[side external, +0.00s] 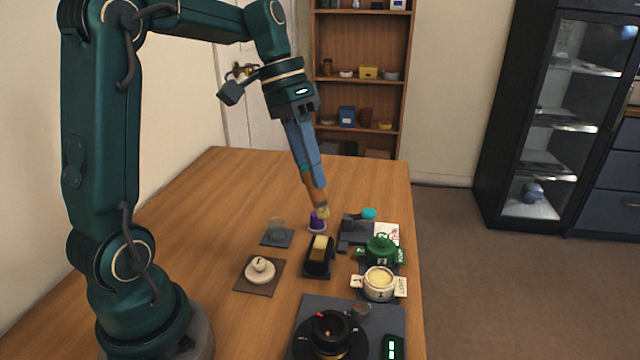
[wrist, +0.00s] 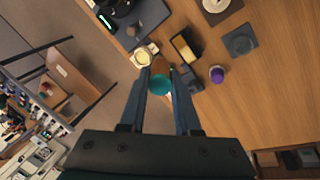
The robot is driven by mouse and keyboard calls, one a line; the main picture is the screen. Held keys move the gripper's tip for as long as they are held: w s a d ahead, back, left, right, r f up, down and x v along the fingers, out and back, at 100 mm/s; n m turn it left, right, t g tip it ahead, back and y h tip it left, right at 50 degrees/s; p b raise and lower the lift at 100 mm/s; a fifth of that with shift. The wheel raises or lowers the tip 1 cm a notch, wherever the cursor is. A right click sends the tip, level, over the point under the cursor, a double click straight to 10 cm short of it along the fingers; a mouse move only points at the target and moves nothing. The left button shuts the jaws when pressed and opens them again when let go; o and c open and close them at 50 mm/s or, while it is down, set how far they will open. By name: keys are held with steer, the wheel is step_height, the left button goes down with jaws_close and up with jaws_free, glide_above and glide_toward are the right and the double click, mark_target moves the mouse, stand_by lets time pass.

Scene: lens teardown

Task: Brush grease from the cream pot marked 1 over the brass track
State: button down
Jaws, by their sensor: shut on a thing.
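My gripper (side external: 314,184) is shut on a brush (side external: 320,201) with a brown handle and pale tip, which points down. The brush shows in the wrist view (wrist: 160,67) with a teal end between the fingers. In the side view the tip appears near a small purple piece (side external: 317,224); the height gap is unclear. The cream pot (side external: 379,288) stands open with pale yellow grease inside and tags at its sides; it also shows in the wrist view (wrist: 143,56). The brass track (side external: 321,243) sits in a black holder, left of the pot; the wrist view shows it (wrist: 184,47).
A lidded green pot (side external: 381,251) stands behind the cream pot. A dark stand (side external: 347,239) carries a teal-ended item (side external: 369,213). A cream lid (side external: 259,270) and a clear dome (side external: 277,229) rest on pads. A black lens body (side external: 331,335) is in front. The table's left side is clear.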

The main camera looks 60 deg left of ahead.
steer(key=shift+s+f, duration=0.75)
steer(key=shift+f, duration=3.55)
step_height(320, 180, up, 8)
steer(key=w+a, duration=0.2)
steer(key=a, duration=0.1)
steer(key=shift+w+n, duration=0.3)
steer(key=shift+w, duration=0.1)
steer(key=shift+f, duration=0.1)
